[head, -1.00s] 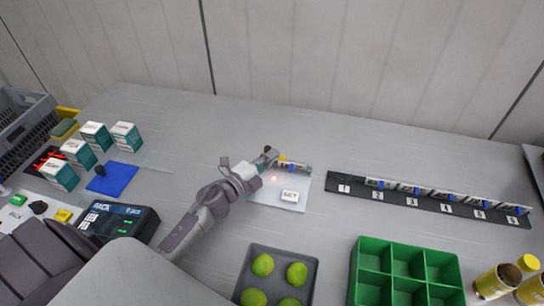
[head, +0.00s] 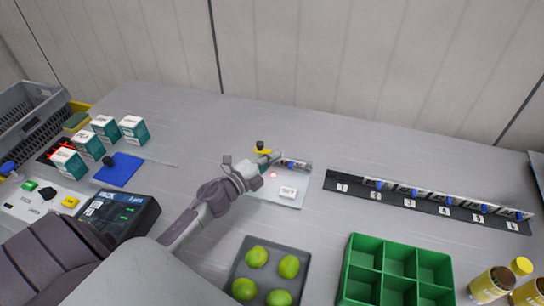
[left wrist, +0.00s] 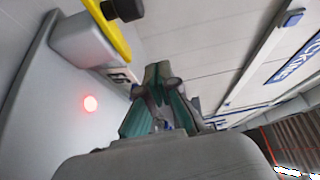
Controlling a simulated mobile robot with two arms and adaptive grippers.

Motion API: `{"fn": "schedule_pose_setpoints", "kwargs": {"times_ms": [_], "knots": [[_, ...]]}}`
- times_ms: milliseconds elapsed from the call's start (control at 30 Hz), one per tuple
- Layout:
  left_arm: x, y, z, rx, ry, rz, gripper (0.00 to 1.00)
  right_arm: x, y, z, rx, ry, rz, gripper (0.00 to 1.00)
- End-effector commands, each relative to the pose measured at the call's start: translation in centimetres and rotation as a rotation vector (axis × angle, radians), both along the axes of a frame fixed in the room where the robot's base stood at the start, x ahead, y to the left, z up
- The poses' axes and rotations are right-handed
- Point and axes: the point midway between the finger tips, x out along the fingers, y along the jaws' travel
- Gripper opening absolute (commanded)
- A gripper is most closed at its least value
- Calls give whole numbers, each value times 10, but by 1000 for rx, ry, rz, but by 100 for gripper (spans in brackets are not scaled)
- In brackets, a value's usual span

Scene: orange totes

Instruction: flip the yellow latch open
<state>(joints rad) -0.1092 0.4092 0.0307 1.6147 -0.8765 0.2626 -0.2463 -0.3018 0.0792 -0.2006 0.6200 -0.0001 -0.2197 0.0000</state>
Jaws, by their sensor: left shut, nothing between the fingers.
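The yellow latch (head: 264,152) with its black knob (head: 260,145) is at the back left of a pale plate fixture (head: 268,196). In the left wrist view the yellow latch (left wrist: 108,32) is a bar at the top, with the black knob (left wrist: 125,9) beside it. My left gripper (head: 270,158) is shut and empty, just in front of the latch. Its teal-sided fingers (left wrist: 160,85) show in the left wrist view below the latch; whether they touch it I cannot tell. My right gripper is not in view.
A silver cylinder with a blue band (head: 297,164) lies at the plate's back edge. A red light (head: 273,174) glows on the plate. A numbered black rack (head: 427,205) stands right, a green divided box (head: 402,242) and grey tray of limes (head: 271,271) in front.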

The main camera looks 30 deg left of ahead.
Motion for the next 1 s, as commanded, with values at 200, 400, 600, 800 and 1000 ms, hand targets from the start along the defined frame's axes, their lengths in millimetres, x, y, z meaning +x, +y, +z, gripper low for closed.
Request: {"fn": "schedule_pose_setpoints", "kwargs": {"times_ms": [200,400,600,800,1000], "knots": [[-42,10,-6,4,6,0,0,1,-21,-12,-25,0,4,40],[-74,18,-6,2,6,0,0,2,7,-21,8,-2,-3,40],[-88,22,-4,1,4,1,0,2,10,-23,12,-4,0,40],[-90,22,-3,1,3,0,0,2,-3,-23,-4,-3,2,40],[-90,22,-3,1,3,0,0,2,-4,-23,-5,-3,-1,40]]}}
